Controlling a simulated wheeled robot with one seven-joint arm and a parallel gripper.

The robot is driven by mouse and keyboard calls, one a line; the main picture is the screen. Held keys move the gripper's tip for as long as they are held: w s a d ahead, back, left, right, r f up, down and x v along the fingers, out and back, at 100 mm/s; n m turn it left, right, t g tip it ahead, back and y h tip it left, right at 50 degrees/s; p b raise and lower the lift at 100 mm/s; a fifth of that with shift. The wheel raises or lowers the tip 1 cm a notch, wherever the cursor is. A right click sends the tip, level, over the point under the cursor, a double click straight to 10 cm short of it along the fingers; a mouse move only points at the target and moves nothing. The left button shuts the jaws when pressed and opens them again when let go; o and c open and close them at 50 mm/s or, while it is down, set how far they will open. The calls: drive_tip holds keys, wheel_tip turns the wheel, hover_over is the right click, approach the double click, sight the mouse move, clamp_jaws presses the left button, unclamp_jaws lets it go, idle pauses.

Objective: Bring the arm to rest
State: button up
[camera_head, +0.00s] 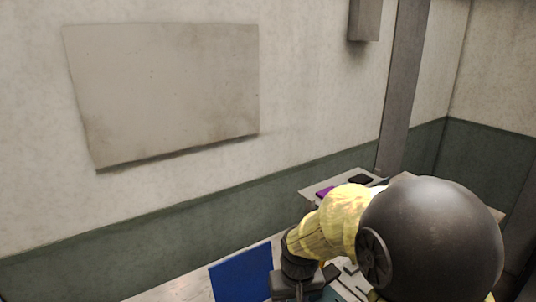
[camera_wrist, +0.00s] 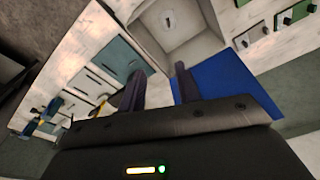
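My arm reaches in from the lower right in the camera_head view, with a yellow-covered link and a large dark rounded joint. My gripper (camera_head: 298,287) is at the bottom of that view, just right of a blue panel (camera_head: 238,277); its fingertips are cut off or hidden there. In the camera_wrist view, the two dark fingers of my gripper (camera_wrist: 159,72) stand apart with a clear gap and nothing held between them. The blue panel (camera_wrist: 238,88) lies behind and to the right of the right finger.
A pale bench (camera_head: 185,290) runs along the wall. Farther back are a purple piece (camera_head: 325,192) and a black piece (camera_head: 360,179). The wrist view shows a pale open-topped tray or box (camera_wrist: 178,40), a grey-green board (camera_wrist: 120,58) and dark blocks (camera_wrist: 292,14). My arm hides much of the bench.

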drive_tip(key=s+d+f+m+b, duration=0.1)
drive_tip(key=s+d+f, duration=0.1)
drive_tip(key=s+d, duration=0.2)
drive_tip(key=s+d+f+m+t+b, duration=0.1)
drive_tip(key=s+d+f+b, duration=0.1)
drive_tip(key=s+d+f, duration=0.1)
drive_tip(key=s+d, duration=0.1)
drive_tip(key=d, duration=0.1)
drive_tip(key=shift+s+d, duration=0.35)
idle(0.8)
